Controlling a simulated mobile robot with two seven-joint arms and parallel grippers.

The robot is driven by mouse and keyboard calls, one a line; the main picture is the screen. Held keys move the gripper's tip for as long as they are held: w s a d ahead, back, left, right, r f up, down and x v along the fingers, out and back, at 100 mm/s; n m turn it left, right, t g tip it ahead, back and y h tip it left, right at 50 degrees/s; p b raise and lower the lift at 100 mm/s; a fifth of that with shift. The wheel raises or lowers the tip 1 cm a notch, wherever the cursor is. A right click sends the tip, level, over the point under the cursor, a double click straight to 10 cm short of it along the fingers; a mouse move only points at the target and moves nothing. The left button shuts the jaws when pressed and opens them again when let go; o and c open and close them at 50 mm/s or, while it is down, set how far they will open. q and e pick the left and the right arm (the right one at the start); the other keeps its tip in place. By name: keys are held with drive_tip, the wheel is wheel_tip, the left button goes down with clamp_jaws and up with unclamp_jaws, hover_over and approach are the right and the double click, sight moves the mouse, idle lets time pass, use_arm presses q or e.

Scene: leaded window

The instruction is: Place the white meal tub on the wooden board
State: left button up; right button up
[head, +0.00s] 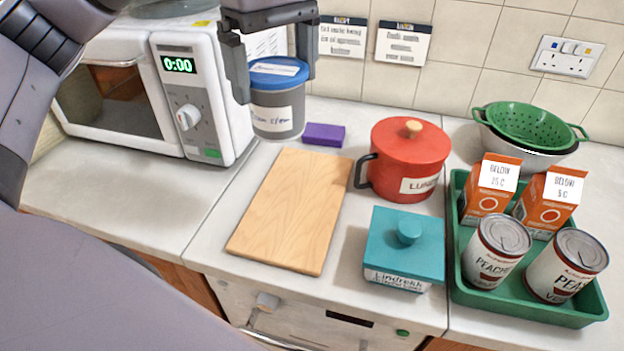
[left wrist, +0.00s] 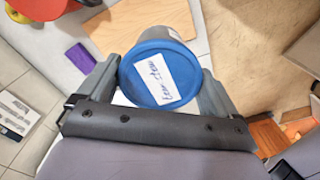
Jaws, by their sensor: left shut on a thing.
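My left gripper (head: 274,90) comes down from the top in the head view and is shut on a grey tub (head: 277,122) with a blue lid and white handwritten labels. The tub is upright, with one finger on each side. In the left wrist view the blue lid (left wrist: 158,78) shows between the fingers. The wooden board (head: 290,210) lies bare on the counter, in front of the tub in the head view. I cannot tell whether the tub's base touches the counter. No plainly white tub shows. My right gripper is out of view.
A purple block (head: 324,135) lies behind the board. A microwave (head: 165,95) stands left. A red pot (head: 410,160) and a teal lidded box (head: 403,250) stand right of the board. A green tray (head: 520,308) holds cans and cartons. Bare counter lies left of the board.

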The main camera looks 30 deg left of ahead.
use_arm(q)
drive_tip(key=shift+w, duration=0.25)
drive_tip(key=shift+s+f+b, duration=0.15)
drive_tip(key=shift+f+b, duration=2.15)
drive_tip(key=shift+f, duration=7.6)
drive_tip(key=shift+f, duration=0.2)
drive_tip(key=o, duration=1.1)
drive_tip(key=shift+c, duration=0.2)
drive_tip(key=shift+r, duration=0.1)
